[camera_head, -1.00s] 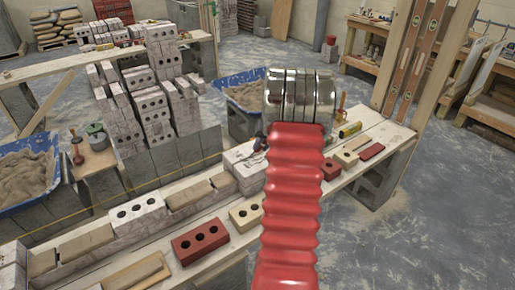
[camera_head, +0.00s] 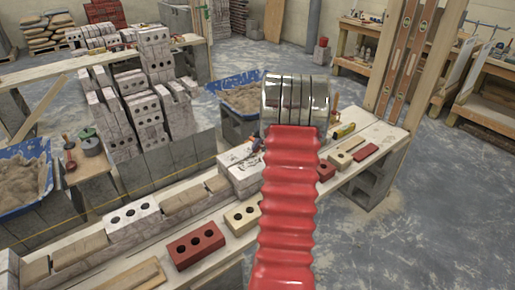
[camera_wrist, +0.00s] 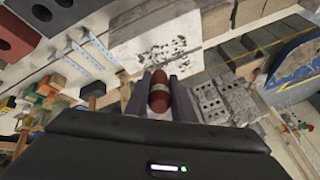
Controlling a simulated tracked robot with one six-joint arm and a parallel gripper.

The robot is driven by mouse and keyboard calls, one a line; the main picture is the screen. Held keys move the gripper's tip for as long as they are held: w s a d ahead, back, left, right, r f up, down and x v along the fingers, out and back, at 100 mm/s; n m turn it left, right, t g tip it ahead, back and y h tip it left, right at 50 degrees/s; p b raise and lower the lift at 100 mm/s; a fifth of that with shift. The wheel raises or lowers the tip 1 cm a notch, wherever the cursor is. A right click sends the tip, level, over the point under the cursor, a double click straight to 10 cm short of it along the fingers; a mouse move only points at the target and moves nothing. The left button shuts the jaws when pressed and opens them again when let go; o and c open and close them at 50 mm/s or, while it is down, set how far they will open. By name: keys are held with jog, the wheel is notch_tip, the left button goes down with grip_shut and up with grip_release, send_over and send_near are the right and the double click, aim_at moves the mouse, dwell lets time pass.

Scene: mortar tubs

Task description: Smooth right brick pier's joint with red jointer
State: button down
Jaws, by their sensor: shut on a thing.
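In the wrist view, my gripper (camera_wrist: 158,82) is shut on a red, rounded handle, the red jointer (camera_wrist: 158,97). The jointer's metal end cannot be made out. Beyond the fingertips is a pale brick face with dark specks, apparently the right brick pier (camera_wrist: 150,42). In the head view the right brick pier (camera_head: 238,172) stands on the plank bench, pale with dark marks on top. My red sleeved arm hides part of its right side. Only a small bit of dark and red shows beside the arm above the pier; contact between jointer and joint cannot be told.
A red cored brick (camera_head: 197,245) and a cream brick (camera_head: 243,216) lie along the front plank. A white cored brick (camera_head: 132,213) lies left of the pier. A blue tub of mortar (camera_head: 240,97) stands behind. Open floor (camera_head: 430,225) lies to the right.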

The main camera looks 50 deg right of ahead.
jog(key=shift+d, duration=0.2)
jog(key=shift+s+d, duration=0.35)
jog(key=shift+d, duration=0.55)
jog(key=shift+s+d, duration=0.15)
jog(key=shift+d, duration=0.4)
jog(key=shift+s+d, duration=0.15)
jog(key=shift+d, duration=0.45)
jog(key=shift+s+d+f, duration=0.1)
jog(key=shift+s+d, duration=0.1)
jog(key=shift+d, duration=0.3)
jog(key=shift+s+d+f, duration=0.1)
jog(key=shift+s+d, duration=0.05)
jog(key=shift+d, duration=0.3)
